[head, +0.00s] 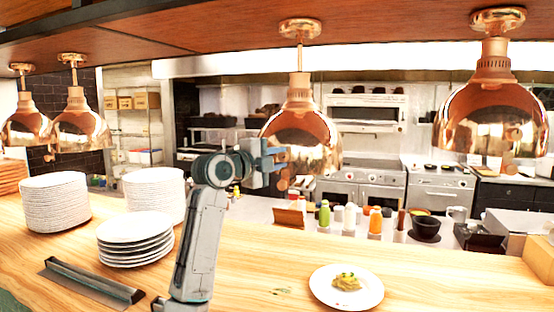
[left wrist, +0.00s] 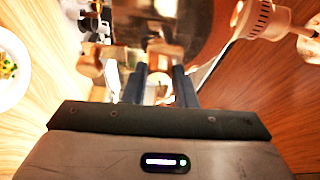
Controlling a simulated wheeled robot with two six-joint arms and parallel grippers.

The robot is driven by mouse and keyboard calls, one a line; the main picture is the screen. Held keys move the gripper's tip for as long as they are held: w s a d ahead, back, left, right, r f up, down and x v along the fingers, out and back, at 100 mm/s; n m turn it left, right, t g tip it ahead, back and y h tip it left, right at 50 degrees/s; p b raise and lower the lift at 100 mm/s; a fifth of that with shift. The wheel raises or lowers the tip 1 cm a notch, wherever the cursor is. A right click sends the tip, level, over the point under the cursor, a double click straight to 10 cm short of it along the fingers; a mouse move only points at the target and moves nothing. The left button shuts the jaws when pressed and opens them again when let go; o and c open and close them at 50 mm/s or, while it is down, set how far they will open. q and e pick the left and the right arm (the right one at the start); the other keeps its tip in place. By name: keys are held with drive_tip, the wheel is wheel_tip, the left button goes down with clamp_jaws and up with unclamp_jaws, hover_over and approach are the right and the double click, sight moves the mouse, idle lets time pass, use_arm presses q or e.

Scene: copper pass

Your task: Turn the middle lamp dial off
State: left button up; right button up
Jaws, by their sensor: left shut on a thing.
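The middle copper heat lamp (head: 300,130) hangs above the counter. My left gripper (head: 278,158) is at the lower front of its shade and covers part of it. Small copper-coloured pieces (head: 283,184) show just below the gripper; I cannot tell clearly which is the dial. In the left wrist view the two dark fingers (left wrist: 158,84) point at the lamp's copper surface (left wrist: 195,25). They are shut on a small round copper and pale thing between them, seemingly the dial (left wrist: 158,82). Its turned position cannot be read. My right gripper is not in view.
Another copper lamp (head: 493,115) hangs at right, and two hang at left (head: 80,125). Plate stacks (head: 54,200) stand on the left of the wooden counter (head: 235,265). A plate of food (head: 326,291) is front right. Bottles (head: 375,222) and a dark bowl (head: 426,229) stand behind.

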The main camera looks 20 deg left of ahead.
use_arm(q)
drive_tip(key=shift+r+m+g+y, duration=0.1)
drive_tip(key=shift+m+g+y, duration=0.25)
drive_tip(key=shift+m, duration=0.55)
drive_tip(key=o, duration=1)
